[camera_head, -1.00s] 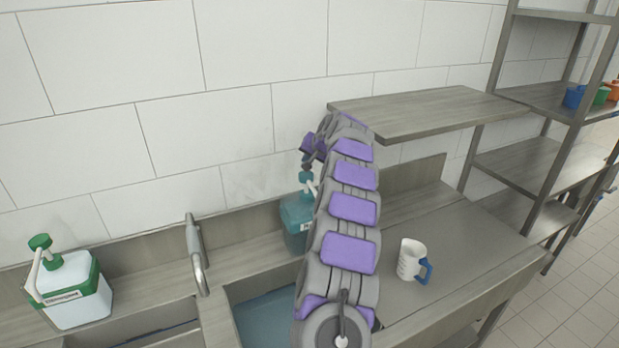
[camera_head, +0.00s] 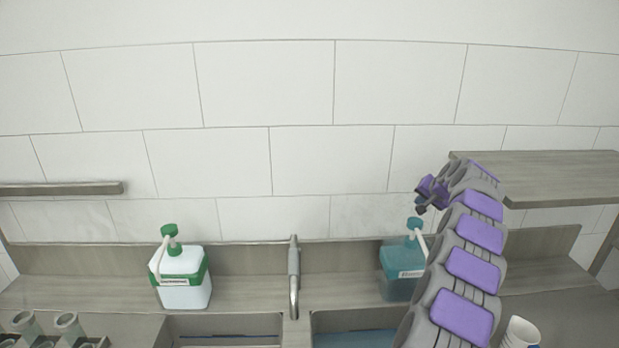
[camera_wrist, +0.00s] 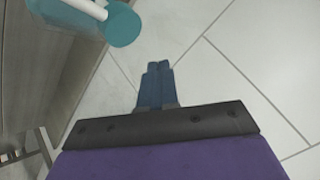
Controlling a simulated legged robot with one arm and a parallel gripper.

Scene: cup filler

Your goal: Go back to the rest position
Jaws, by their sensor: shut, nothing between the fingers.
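My gripper (camera_head: 424,200) is at the end of my raised arm, in front of the tiled wall and above the teal pump bottle (camera_head: 402,268). In the wrist view its two blue fingers (camera_wrist: 157,84) are together and hold nothing. The teal bottle's pump top (camera_wrist: 122,25) shows at the upper left of the wrist view, apart from the fingers. My arm hides part of the bottle's right side in the head view.
A green-and-white pump bottle (camera_head: 181,276) stands on the ledge behind the left basin. A faucet (camera_head: 294,277) rises between the two basins. A wall shelf (camera_head: 560,176) juts out right of my arm. Grey cylindrical things (camera_head: 68,325) stand at the lower left.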

